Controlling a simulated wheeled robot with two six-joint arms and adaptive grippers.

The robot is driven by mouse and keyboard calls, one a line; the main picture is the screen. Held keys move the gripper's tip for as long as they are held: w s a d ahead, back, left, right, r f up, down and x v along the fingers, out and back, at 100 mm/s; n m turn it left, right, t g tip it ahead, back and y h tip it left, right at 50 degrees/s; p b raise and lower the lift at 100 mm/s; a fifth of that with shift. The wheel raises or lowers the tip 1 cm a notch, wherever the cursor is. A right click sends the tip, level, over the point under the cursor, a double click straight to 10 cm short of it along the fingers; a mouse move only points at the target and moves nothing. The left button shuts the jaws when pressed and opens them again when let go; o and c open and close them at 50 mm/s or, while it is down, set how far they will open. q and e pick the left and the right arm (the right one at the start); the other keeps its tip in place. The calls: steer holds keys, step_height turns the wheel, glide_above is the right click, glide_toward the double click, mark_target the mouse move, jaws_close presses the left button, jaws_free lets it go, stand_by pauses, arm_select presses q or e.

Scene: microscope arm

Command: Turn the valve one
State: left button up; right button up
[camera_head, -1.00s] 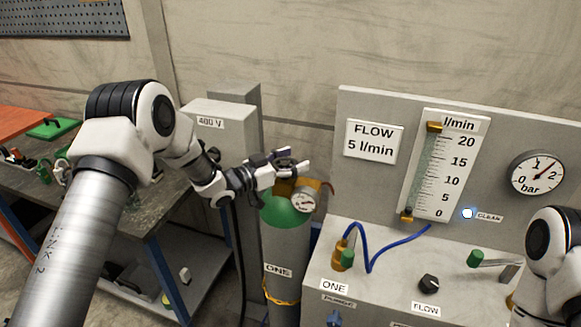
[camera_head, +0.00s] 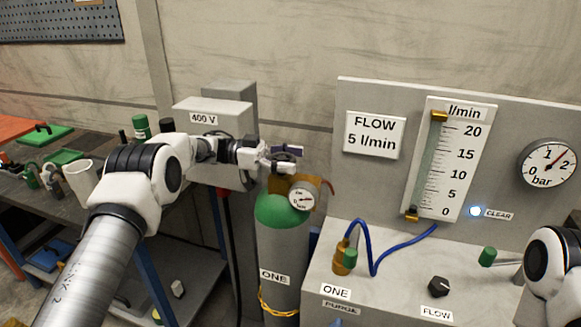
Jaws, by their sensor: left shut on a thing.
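The gas cylinder labelled ONE (camera_head: 283,245) stands upright left of the panel bench, grey with a green shoulder. A brass regulator with a round gauge (camera_head: 303,196) sits on its top. My left gripper (camera_head: 290,160) is at the top of this cylinder, shut on its valve, which the fingers mostly hide. On the bench, a brass fitting with a green knob (camera_head: 348,258) stands above another ONE label and has a blue hose. My right gripper is out of view; only part of the right arm shows at the right edge.
The panel (camera_head: 375,95) carries a flow tube scale (camera_head: 457,165), a bar gauge (camera_head: 547,164) and a lit lamp (camera_head: 475,211). A black FLOW knob (camera_head: 438,287) and a green-tipped lever (camera_head: 488,257) are on the bench. A 400 V box (camera_head: 212,125) stands behind my left arm.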

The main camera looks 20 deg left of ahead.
mark_target(292, 159)
arm_select(q)
steer(key=shift+s+d+f+m+g+b, duration=0.1)
steer(key=shift+f+m+g+b, duration=0.15)
steer(key=shift+m+g+b, duration=0.25)
steer(key=shift+g, duration=0.3)
steer(key=o, duration=1)
steer(key=shift+r, duration=0.1)
steer(key=shift+r, duration=0.1)
step_height(292, 159, up, 10)
steer(key=shift+f, duration=0.1)
